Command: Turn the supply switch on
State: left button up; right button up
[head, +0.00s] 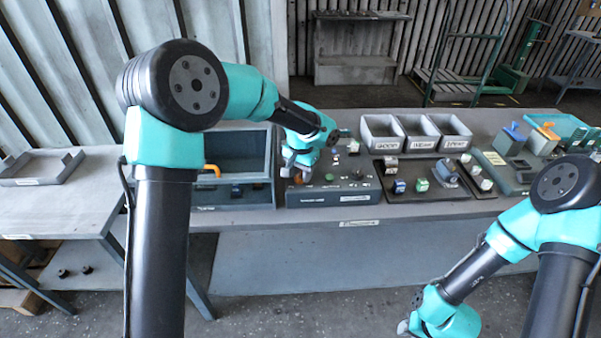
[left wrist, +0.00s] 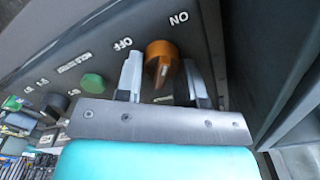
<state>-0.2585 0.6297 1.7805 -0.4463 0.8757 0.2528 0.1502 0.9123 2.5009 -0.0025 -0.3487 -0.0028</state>
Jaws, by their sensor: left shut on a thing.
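The supply switch is an orange rotary knob (left wrist: 162,60) on a dark grey panel, with OFF and ON printed beside it in the left wrist view. Which label the knob points to is not clear. My left gripper (left wrist: 164,85) has one finger on each side of the knob and is shut on it. In the head view the left gripper (head: 297,170) is at the left part of the control panel (head: 335,198), largely covering the knob. My right gripper (head: 405,326) hangs low in front of the bench, away from the panel; its fingers are too small to judge.
A green button (left wrist: 92,83) and a black knob (left wrist: 54,105) sit on the same panel. A blue-grey open box (head: 232,150) stands left of the panel. Labelled grey bins (head: 415,142) and a dark board with small parts (head: 425,190) lie to the right.

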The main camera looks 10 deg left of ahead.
aim_at(301, 172)
pick_arm(q)
jog(key=shift+m, duration=1)
jog(key=o, duration=0.9)
jog(key=shift+c, duration=0.2)
notch_tip(301, 172, up, 18)
jog(key=shift+f, duration=0.25)
jog(key=shift+f, duration=0.1)
